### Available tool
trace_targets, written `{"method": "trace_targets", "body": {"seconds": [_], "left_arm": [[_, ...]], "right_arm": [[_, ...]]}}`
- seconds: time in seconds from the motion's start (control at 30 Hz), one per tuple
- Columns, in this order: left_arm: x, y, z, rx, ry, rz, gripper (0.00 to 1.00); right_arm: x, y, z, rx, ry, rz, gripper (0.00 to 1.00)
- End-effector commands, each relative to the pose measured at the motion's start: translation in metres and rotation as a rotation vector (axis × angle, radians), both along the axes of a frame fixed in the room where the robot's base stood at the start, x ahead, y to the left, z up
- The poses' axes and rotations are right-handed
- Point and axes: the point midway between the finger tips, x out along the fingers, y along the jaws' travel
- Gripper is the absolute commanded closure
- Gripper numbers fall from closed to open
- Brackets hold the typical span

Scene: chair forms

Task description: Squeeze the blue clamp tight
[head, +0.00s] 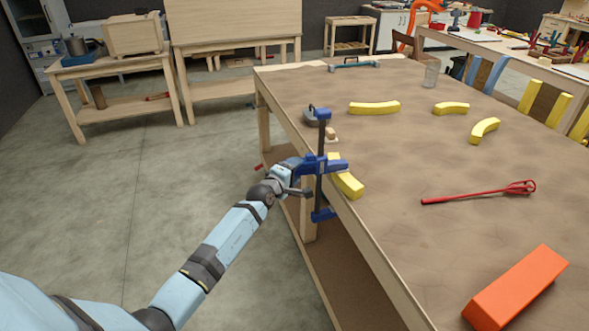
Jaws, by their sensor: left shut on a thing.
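The blue clamp (323,112) stands upright at the left edge of the brown-topped table (390,190). It has a dark vertical bar, a blue upper end and a blue lower jaw (323,214) below the table-top level. My left gripper (302,170) is at the clamp's middle, left of the bar, and is shut on the clamp. The fingers are small and partly merged with the blue parts, so the exact contact is hard to see. A yellow curved piece (348,184) lies on the table edge right behind the clamp. My right gripper is not in view.
Several yellow curved pieces (374,108) lie on the table. A red whisk-like tool (478,193) and an orange block (516,287) lie to the right and front. A small grey object (312,117) and a glass (431,74) stand farther back. Open floor (150,190) lies left.

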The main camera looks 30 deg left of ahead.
Motion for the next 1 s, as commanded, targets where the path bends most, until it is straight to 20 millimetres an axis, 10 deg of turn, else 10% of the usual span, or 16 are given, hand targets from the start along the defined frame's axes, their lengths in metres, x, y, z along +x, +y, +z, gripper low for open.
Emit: {"method": "trace_targets", "body": {"seconds": [0.07,0.1,0.2,1.0], "left_arm": [[-0.0001,0.0000,-0.0007,0.000,0.001,0.000,1.00],[-0.0001,-0.0001,-0.0007,0.000,0.001,0.000,0.40],[0.0000,0.0001,-0.0010,0.000,0.000,0.000,0.23],[0.0004,-0.0003,-0.0089,0.000,-0.002,0.000,0.24]], "right_arm": [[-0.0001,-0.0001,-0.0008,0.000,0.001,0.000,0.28],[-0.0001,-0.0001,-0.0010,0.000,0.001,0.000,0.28],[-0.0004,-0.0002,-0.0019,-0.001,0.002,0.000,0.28],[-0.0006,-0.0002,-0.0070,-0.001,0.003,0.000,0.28]]}}
